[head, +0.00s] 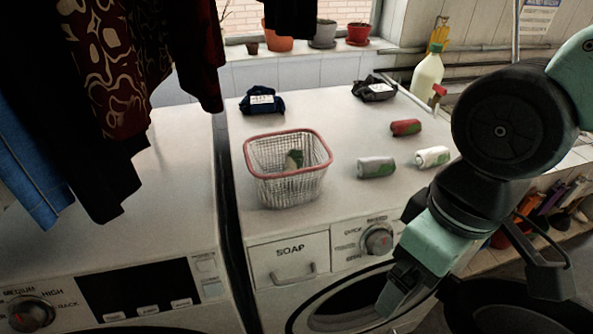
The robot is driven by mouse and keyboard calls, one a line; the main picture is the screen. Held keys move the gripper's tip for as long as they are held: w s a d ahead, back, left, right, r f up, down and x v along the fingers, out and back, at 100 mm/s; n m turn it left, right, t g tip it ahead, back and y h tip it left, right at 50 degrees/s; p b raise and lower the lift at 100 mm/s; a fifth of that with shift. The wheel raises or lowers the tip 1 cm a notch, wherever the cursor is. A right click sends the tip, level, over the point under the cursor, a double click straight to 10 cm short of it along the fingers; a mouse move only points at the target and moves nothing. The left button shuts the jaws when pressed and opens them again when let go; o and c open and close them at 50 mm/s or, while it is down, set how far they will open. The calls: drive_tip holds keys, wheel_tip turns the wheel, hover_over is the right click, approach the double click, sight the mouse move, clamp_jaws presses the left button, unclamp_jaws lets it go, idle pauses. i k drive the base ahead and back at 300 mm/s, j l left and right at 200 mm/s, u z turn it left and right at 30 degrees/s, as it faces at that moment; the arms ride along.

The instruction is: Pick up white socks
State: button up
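The white socks (432,157), a small rolled bundle with a green patch, lie on top of the right washing machine (335,205), near its right edge. A grey rolled bundle (376,168) lies just to their left, and a red one (405,128) lies behind them. My gripper (467,300) is at the lower right, nearer the camera than the socks and in front of the machine. Its two fingers are spread wide with nothing visible between them. It is apart from the socks, which are fully in view.
A wire basket (287,190) with a pink rim holds a rolled bundle. Navy (262,102) and black (374,90) folded cloths lie behind. A pale green bottle (427,77) stands at the back right. Clothes (122,60) hang at the upper left.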

sight(429, 158)
drive_tip(key=z, duration=0.3)
drive_tip(key=i+l+z, duration=0.2)
drive_tip(key=z, duration=0.2)
drive_tip(key=i+l+z, duration=0.15)
drive_tip(key=i+z, duration=0.25)
drive_tip(key=k, duration=0.1)
